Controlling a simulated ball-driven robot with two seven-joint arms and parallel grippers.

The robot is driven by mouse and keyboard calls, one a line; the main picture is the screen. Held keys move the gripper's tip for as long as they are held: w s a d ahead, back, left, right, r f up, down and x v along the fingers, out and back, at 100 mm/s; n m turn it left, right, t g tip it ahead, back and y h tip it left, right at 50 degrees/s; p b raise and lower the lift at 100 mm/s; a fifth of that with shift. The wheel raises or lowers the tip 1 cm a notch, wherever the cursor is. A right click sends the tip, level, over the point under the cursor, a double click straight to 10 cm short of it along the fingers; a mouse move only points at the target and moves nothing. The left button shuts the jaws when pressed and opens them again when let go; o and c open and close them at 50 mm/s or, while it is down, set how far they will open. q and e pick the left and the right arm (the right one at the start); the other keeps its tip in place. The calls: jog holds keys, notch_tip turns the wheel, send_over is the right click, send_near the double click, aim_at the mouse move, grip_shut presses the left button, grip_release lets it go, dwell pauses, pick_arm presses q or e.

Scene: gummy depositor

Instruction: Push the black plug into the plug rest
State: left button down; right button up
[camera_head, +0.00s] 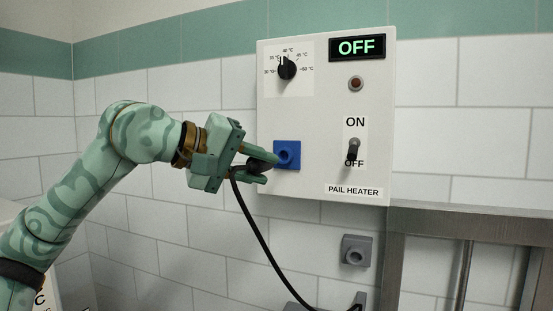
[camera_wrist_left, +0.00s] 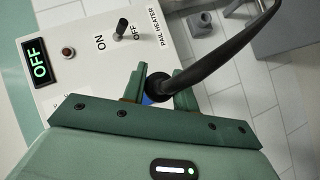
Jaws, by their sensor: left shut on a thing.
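My left gripper (camera_head: 267,170) is shut on the black plug (camera_head: 254,167), just in front of the blue socket (camera_head: 288,153) on the heater panel. The plug also shows between the fingers in the left wrist view (camera_wrist_left: 158,84), with a bit of blue beside it. The fingers hide the plug's front, so I cannot tell whether it sits in the socket or is apart from it. The grey plug rest (camera_head: 356,250) is on the wall below the panel and looks empty. It also shows at the top of the left wrist view (camera_wrist_left: 200,23). My right gripper is not in view.
The white pail heater panel (camera_head: 325,180) has a dial (camera_head: 287,68), an OFF display (camera_head: 357,47) and a switch (camera_head: 353,149). The black cord (camera_head: 259,235) hangs from the plug. A grey metal frame (camera_head: 460,220) stands at the right.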

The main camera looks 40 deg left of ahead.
pick_arm(q)
jog(key=w+d+f+m+h+p, duration=0.1)
jog(key=w+d+f+h+p, duration=0.5)
jog(key=w+d, duration=0.45)
notch_tip(320, 180, down, 18)
jog(key=d+n+t+y+p, duration=0.2)
jog(key=n+t+y+p, duration=0.1)
jog(key=n+p, duration=0.2)
jog(key=p, duration=0.2)
jog(key=shift+d+y+p, duration=0.2)
jog(key=shift+y+p, duration=0.1)
jog(key=shift+y, duration=0.1)
jog(key=shift+s+r, duration=0.1)
jog(key=w+a+b, duration=0.1)
jog(key=w+b, duration=0.1)
jog(key=w, duration=0.4)
jog(key=shift+a, duration=0.4)
